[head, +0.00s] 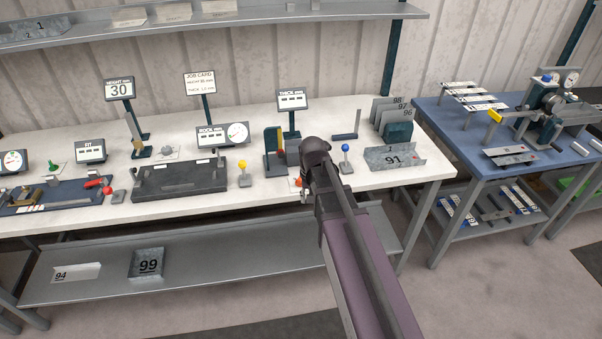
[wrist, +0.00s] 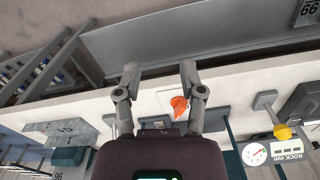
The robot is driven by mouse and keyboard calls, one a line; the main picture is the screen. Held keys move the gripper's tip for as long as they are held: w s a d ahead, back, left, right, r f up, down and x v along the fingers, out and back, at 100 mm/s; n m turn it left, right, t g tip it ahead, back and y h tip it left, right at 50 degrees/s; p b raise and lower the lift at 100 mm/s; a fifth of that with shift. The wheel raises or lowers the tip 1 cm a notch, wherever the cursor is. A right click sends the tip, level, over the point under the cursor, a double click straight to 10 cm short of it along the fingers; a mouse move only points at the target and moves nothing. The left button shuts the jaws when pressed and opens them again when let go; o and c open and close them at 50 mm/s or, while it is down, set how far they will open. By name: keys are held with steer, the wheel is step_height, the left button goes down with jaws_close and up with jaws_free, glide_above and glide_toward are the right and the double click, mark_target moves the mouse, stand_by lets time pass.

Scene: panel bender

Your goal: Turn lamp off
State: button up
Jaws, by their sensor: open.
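An orange knob (wrist: 179,105) on a pale plate shows in the wrist view, between my gripper's fingers and closer to the finger on the right. In the head view only a bit of the orange knob (head: 298,182) shows beside my gripper (head: 304,196), near the front edge of the white bench. My gripper (wrist: 160,72) is open and empty, with its fingers spread over the plate. I cannot tell whether they touch the knob. No lamp can be clearly told, nor whether one is lit.
On the white bench (head: 235,204), a blue-topped lever (head: 345,148) stands right of my gripper and a yellow-topped one (head: 242,166) left. A dark thickness fixture (head: 275,165) stands behind. A grey shelf (head: 200,275) runs below, and a blue table (head: 440,115) stands right.

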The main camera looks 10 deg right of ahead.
mark_target(300, 180)
steer(key=w+r+m+p, duration=0.2)
steer(key=w, duration=0.7)
steer(key=w+r+m+p, duration=0.1)
steer(key=w+r+p, duration=0.1)
steer(key=w, duration=0.7)
steer(key=shift+r+m+p, duration=0.35)
steer(key=shift+r+m, duration=0.05)
steer(key=shift+r, duration=0.45)
steer(key=shift+f, duration=0.2)
step_height(300, 180, down, 13)
steer(key=b, duration=1.3)
steer(key=shift+f+b, duration=0.15)
steer(key=shift+b, duration=0.25)
